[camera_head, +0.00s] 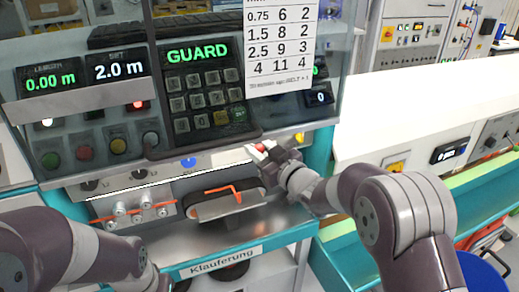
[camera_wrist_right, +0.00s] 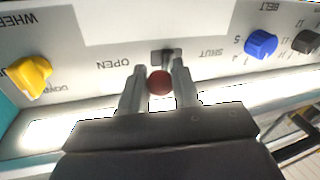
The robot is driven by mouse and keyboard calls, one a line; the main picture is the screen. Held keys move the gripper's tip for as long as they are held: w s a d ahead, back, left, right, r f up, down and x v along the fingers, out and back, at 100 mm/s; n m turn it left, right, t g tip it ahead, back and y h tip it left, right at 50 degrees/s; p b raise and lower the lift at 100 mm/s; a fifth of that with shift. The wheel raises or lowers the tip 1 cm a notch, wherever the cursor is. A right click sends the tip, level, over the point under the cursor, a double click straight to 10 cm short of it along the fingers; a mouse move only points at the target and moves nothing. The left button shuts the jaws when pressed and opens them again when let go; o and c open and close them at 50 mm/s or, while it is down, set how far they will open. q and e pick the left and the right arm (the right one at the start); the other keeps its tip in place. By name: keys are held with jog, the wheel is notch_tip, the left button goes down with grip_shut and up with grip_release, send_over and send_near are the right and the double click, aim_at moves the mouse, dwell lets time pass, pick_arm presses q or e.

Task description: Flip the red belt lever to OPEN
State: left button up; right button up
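The red belt lever's round knob (camera_wrist_right: 159,82) is between the two fingers of my right gripper (camera_wrist_right: 158,86) in the right wrist view. The fingers stand a little apart, one on each side of it, with the right-hand finger very close. The lever's slot (camera_wrist_right: 163,57) lies between the printed words OPEN, left, and SHUT, right; the panel appears upside down there. The metal stem looks nearer the SHUT side. In the head view the red knob (camera_head: 260,147) shows beside my right gripper (camera_head: 268,149), which hides the lever's base. My left arm shows lower left, its fingers out of frame.
The blue BELT knob (camera_wrist_right: 261,44) is close by, and the yellow WHEEL knob (camera_wrist_right: 32,77) is farther along the panel. The GUARD keypad (camera_head: 205,95) overhangs to the upper left.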

jog(key=shift+o, duration=1.4)
jog(key=shift+w, duration=0.1)
jog(key=b+v, duration=0.3)
jog(key=v, duration=0.9)
jog(key=shift+s, duration=0.35)
jog(key=shift+d, duration=0.1)
